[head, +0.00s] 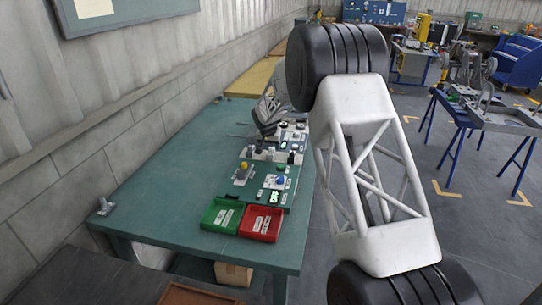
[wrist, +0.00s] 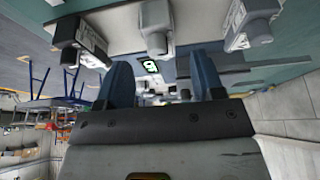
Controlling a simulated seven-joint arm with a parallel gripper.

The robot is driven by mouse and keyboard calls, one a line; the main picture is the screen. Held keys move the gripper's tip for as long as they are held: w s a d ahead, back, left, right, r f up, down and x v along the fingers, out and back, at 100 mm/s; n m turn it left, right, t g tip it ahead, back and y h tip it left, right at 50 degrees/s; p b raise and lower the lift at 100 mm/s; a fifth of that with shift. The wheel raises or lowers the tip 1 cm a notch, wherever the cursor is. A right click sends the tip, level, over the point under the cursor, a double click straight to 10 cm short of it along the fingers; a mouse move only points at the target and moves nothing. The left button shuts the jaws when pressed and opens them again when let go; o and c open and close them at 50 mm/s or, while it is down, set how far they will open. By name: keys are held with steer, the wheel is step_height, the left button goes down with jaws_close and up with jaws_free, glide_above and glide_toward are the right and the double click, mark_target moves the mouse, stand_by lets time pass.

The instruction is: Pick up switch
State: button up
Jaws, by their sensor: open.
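The switch is not clearly told apart from the other controls. A control panel (head: 262,185) on the green table carries a yellow knob (head: 244,166), a blue knob (head: 280,180) and a lit green display (head: 274,197). In the wrist view, several grey boxy fittings stand on a pale panel at the top: one at left (wrist: 78,38), one in the middle (wrist: 156,28) and one at right (wrist: 248,22). My gripper (wrist: 163,80) is open, its two blue-grey fingers apart with nothing held between them. A lit display (wrist: 150,66) shows beyond the fingers.
A green bin (head: 222,216) and a red bin (head: 261,223) sit side by side at the table's near right. My white arm link hides much of the centre.

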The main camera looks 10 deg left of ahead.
mark_target(271, 151)
steer(key=shift+f, duration=0.15)
steer(key=shift+x, duration=2.4)
steer(key=shift+c, duration=0.2)
steer(key=c, duration=1)
steer(key=shift+r, duration=1.7)
steer(key=s+d, duration=0.2)
steer(key=s, duration=0.3)
steer(key=s+d+r, duration=0.1)
steer(key=s+d, duration=0.1)
steer(key=s, duration=0.3)
steer(key=s+d, duration=0.2)
steer(key=s, duration=0.2)
steer(key=shift+s+r, duration=0.3)
steer(key=shift+s, duration=0.1)
